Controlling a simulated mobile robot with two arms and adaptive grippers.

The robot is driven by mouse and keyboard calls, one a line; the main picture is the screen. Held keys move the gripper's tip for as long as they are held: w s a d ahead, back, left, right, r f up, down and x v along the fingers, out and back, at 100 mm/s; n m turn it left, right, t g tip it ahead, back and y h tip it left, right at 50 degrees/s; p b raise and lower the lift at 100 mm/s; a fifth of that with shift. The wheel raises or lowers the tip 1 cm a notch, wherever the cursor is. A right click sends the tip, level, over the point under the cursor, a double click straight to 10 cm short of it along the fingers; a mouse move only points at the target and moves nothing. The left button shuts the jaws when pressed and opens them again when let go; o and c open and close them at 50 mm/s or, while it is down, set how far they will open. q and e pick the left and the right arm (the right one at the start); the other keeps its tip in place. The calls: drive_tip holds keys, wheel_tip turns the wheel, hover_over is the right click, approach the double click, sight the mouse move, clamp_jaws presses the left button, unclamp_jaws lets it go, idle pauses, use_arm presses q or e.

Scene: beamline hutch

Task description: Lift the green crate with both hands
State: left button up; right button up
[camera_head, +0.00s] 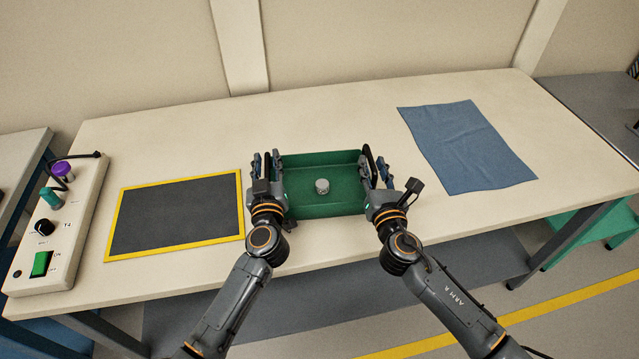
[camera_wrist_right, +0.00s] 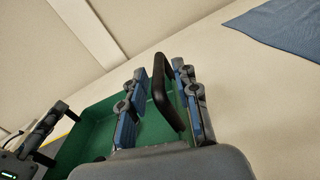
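The green crate (camera_head: 320,157) stands on the table with a small grey-white cylindrical object (camera_head: 322,186) inside it. A black handle (camera_wrist_right: 167,100) rises at the crate's right end. My right gripper (camera_head: 374,166) is open, with its blue-padded fingers on either side of this handle; gaps show between pads and handle in the right wrist view (camera_wrist_right: 161,98). My left gripper (camera_head: 266,163) is at the crate's left end, its fingers apart. The left handle is largely hidden between those fingers, and I cannot tell whether they touch it.
A dark mat with a yellow border (camera_head: 241,200) lies left of the crate. A blue cloth (camera_head: 468,145) lies to the right. A switch box (camera_head: 62,220) with a green switch stands at the far left. The table (camera_head: 290,115) behind the crate is clear.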

use_arm(q)
clamp_jaws()
use_arm(e)
clamp_jaws()
use_arm(q)
drive_tip(key=shift+r, duration=0.1)
use_arm(e)
drive_tip(key=shift+d+r, duration=0.1)
